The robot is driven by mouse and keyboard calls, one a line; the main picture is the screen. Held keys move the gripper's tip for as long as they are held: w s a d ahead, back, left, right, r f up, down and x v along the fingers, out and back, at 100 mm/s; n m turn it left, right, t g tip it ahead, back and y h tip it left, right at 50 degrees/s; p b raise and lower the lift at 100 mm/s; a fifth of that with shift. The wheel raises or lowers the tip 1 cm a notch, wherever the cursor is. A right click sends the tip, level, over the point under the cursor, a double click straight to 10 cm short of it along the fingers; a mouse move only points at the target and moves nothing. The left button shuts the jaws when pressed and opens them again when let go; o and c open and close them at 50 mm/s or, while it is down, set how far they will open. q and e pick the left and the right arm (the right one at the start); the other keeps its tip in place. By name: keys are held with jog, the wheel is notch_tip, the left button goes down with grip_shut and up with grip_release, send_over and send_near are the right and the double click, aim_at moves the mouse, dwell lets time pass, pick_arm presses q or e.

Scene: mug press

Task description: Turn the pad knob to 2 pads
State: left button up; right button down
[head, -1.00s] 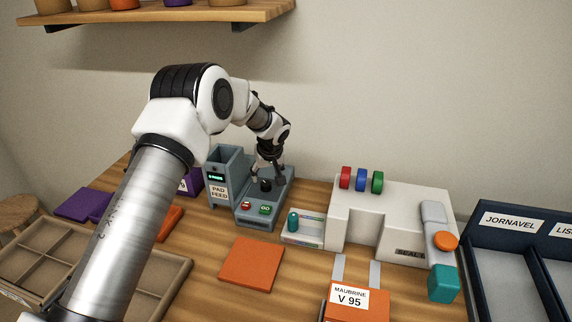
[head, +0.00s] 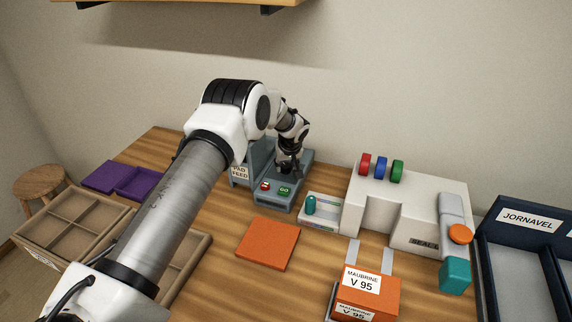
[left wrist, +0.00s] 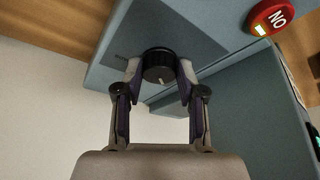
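The pad feed (head: 240,173) is a blue-grey machine on the table, partly hidden by my left arm. Its black pad knob (left wrist: 158,66) shows in the left wrist view, with a pale mark on its face. My left gripper (head: 289,168) is over the machine's rear part and hides the knob in the head view. In the left wrist view its two fingers (left wrist: 159,72) stand on either side of the knob and appear closed against it. The feed's display is hidden in the head view. My right gripper is not in view.
A red button (head: 265,185) and a green GO button (head: 284,191) sit on the feed's front. An orange pad (head: 267,244) lies before it. The white press (head: 405,200) stands to the right, an orange box (head: 370,290) in front of it, and a purple tray (head: 140,182) at left.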

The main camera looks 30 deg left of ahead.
pick_arm(q)
jog(key=shift+f, duration=0.1)
jog(key=c, duration=0.3)
jog(key=shift+m, duration=0.4)
jog(key=m+b, duration=0.1)
jog(key=m+t+h, duration=0.1)
jog(key=m, duration=0.1)
jog(key=shift+s+a+f+m+b, duration=0.1)
jog(key=shift+a+f+m+b, duration=0.05)
jog(key=shift+m+b, duration=0.2)
jog(key=m+h+b, duration=0.2)
jog(key=m+b, duration=0.1)
jog(key=shift+a+f+m+b, duration=0.1)
jog(key=shift+m+b, duration=0.25)
jog(key=shift+b, duration=0.05)
jog(key=shift+m+h+b, duration=0.3)
jog(key=shift+m+b, duration=0.5)
jog(key=shift+r, duration=0.2)
